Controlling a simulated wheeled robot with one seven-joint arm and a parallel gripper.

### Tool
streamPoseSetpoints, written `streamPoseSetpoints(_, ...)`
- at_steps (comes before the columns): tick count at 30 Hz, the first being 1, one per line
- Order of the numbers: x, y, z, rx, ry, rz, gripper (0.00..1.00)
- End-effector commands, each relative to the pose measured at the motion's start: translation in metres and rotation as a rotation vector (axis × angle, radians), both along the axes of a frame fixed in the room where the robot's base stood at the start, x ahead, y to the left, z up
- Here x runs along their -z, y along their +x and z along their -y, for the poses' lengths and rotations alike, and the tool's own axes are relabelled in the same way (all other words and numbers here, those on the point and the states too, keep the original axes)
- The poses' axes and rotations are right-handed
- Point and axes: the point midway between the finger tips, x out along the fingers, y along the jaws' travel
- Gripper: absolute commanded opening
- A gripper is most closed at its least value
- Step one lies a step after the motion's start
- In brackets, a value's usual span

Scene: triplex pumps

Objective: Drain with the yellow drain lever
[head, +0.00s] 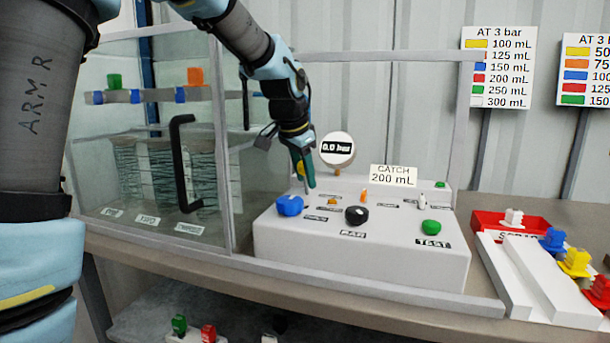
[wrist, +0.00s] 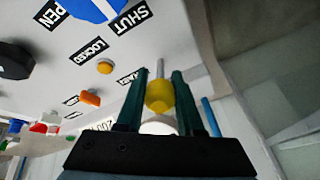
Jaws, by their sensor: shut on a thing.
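The yellow drain lever (wrist: 159,96) has a round yellow knob on a thin grey rod. In the wrist view the knob sits between the two teal fingers of my gripper (wrist: 158,74), which is shut on it. In the head view my gripper (head: 306,180) reaches down at the back left of the white control panel (head: 350,258); a bit of the yellow knob (head: 300,168) shows beside the fingers. A gauge (head: 337,148) behind reads 0.0 bar. A sign (head: 393,175) reads CATCH 200 mL.
A blue knob (head: 289,205), a black knob (head: 357,215), an orange lever (head: 363,196) and a green TEST button (head: 430,228) stand on the panel. A clear-walled tank with a black handle (head: 184,165) is at left. A red tray (head: 490,222) is at right.

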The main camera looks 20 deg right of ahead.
Motion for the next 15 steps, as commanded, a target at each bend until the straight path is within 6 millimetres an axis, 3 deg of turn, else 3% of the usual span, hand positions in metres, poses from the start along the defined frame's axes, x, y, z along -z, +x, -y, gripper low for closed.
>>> streamPoseSetpoints(15,-0.0058,0.0016,0.0029,0.001,0.036,-0.041,0.0)
